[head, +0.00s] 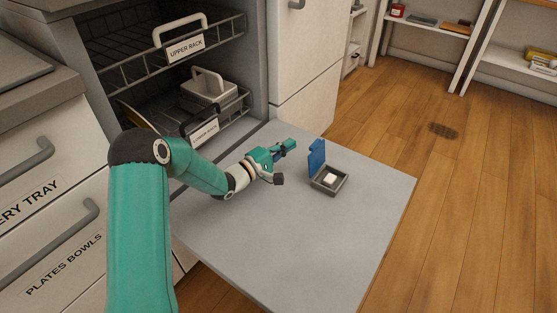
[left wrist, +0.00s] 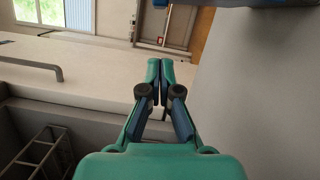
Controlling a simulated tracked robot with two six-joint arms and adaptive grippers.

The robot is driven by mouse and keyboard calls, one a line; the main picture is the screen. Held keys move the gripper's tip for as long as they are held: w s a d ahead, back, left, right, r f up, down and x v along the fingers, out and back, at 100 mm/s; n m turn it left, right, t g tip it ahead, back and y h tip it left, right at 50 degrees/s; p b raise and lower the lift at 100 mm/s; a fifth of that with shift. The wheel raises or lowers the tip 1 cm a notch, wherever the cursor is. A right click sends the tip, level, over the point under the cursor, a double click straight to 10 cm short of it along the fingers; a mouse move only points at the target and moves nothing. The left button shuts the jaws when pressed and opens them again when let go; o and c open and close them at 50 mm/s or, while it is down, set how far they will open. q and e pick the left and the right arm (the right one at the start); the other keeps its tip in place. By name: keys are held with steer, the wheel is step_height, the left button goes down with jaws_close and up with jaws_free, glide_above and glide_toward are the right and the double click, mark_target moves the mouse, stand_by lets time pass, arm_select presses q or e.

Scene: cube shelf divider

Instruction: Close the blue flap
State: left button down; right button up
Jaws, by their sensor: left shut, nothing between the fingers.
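The blue flap (head: 317,156) stands upright, open, at the back left edge of a small grey box (head: 329,186). A white tablet-like block (head: 330,179) lies inside the box. My left gripper (head: 292,145) is shut and empty, to the left of the flap and apart from it, above the grey door surface. The left wrist view shows its two fingers (left wrist: 162,66) together with nothing between them. A blue edge (left wrist: 235,3) at the top of that view may be the flap; I cannot tell. My right gripper is not in view.
The box stands on the open dishwasher door (head: 260,255), which has free room in front and to the right. A white cabinet (head: 308,50) stands behind the door.

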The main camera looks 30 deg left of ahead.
mark_target(316, 157)
arm_select(q)
steer(key=d, duration=0.3)
steer(key=w+d+b, duration=0.1)
steer(key=shift+d+r, duration=0.2)
steer(key=shift+r, duration=0.1)
